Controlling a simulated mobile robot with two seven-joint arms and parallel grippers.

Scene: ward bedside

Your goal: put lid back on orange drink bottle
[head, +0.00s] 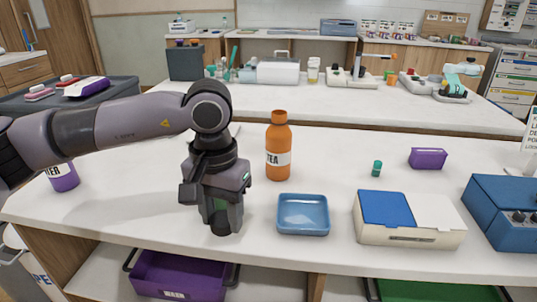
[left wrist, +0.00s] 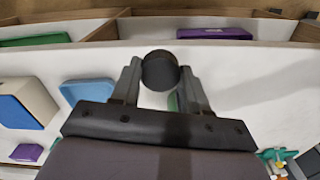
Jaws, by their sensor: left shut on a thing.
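An orange bottle (head: 279,160) with a white label reading "TEA" stands upright on the white table. Its neck is orange, and no dark cap shows on it. My left gripper (head: 221,222) points down, to the left of the bottle and nearer the table's front edge. It is shut on a dark round lid (left wrist: 159,70), which sits between the fingertips in the left wrist view. In the head view the lid (head: 220,229) is a dark shape low between the fingers; whether it touches the table I cannot tell. My right gripper is not in view.
A blue tray (head: 303,232) lies right of my left gripper. Further right are a blue-and-white box (head: 410,232), a small green vial (head: 377,168), a purple box (head: 428,158) and a blue device (head: 505,228). A purple bottle (head: 63,178) stands far left, partly behind my arm.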

